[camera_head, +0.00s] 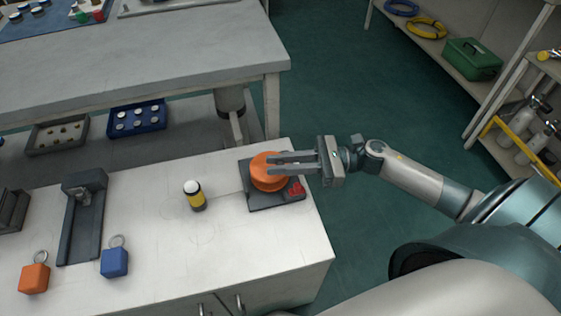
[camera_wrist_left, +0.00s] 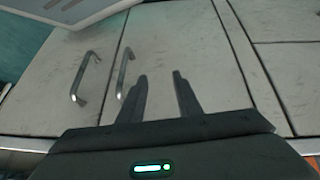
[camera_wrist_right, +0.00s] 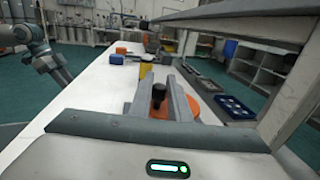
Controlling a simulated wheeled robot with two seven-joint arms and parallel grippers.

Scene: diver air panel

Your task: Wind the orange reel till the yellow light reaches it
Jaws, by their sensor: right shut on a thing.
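The orange reel (camera_head: 262,178) sits on a dark base plate (camera_head: 262,203) near the bench's right end. The yellow light (camera_head: 196,200), with a white top and dark bottom, stands upright to the left of the reel, apart from it. My right gripper (camera_head: 272,163) reaches over the reel from the right. In the right wrist view, its fingers are on either side of the reel's dark knob (camera_wrist_right: 158,93), shut on it. Part of the reel (camera_wrist_right: 160,109) shows behind the fingers. My left gripper (camera_wrist_left: 161,82) is open and empty before cabinet doors, outside the head view.
A red piece (camera_head: 295,190) is on the base plate's right corner. A dark slotted stand (camera_head: 83,220), a blue block (camera_head: 115,262) and an orange block (camera_head: 35,278) are at the left. The bench between stand and light is clear.

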